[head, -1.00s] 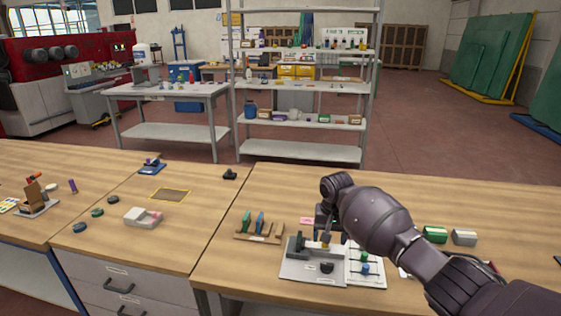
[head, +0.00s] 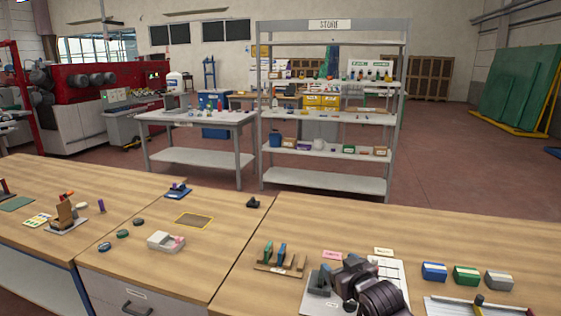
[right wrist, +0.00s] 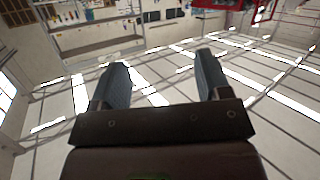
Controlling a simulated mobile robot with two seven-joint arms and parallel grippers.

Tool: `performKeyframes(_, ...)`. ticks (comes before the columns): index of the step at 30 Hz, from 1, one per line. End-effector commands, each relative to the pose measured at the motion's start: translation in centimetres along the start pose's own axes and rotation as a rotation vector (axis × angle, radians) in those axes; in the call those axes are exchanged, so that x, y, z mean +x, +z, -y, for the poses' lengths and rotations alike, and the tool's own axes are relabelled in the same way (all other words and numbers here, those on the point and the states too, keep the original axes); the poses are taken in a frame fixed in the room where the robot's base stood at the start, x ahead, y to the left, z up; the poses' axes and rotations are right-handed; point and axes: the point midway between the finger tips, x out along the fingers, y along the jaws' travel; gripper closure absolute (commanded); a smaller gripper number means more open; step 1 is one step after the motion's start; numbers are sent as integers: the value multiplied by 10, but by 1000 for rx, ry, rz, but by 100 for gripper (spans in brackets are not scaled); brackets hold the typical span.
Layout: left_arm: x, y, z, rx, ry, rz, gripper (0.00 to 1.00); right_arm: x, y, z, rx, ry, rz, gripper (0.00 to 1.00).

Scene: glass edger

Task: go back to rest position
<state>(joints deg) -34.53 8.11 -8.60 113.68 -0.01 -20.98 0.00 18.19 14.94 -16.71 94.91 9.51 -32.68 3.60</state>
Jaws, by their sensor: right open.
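My right gripper shows in the right wrist view (right wrist: 160,85) with its two dark fingers spread wide apart and nothing between them. In the head view part of my right arm shows low at the bottom right, in front of the grey plate (head: 316,303) on the bench (head: 225,278); the fingertips cannot be made out there. My left gripper is in neither view.
A wooden rack (head: 278,268) with green and blue handled tools stands left of the plate. Blue (head: 434,271), green (head: 466,275) and grey (head: 498,281) blocks sit to the right. A pale tray (head: 163,242) lies further left. A tall shelf (head: 333,182) stands behind the bench.

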Motion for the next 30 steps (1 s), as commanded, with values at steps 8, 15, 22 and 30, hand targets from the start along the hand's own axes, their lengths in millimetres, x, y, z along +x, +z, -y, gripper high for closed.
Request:
performKeyframes(8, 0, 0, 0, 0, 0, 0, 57, -77, 64, -4, -5, 86, -66, 30)
performKeyframes(15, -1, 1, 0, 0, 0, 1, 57, -149, 126, -7, 27, 168, -20, 30)
performKeyframes(22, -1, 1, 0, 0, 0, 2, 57, -223, 201, -2, 90, 233, 124, 30)
performKeyframes(30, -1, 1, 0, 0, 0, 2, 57, -287, 271, 15, 149, 264, 283, 30)
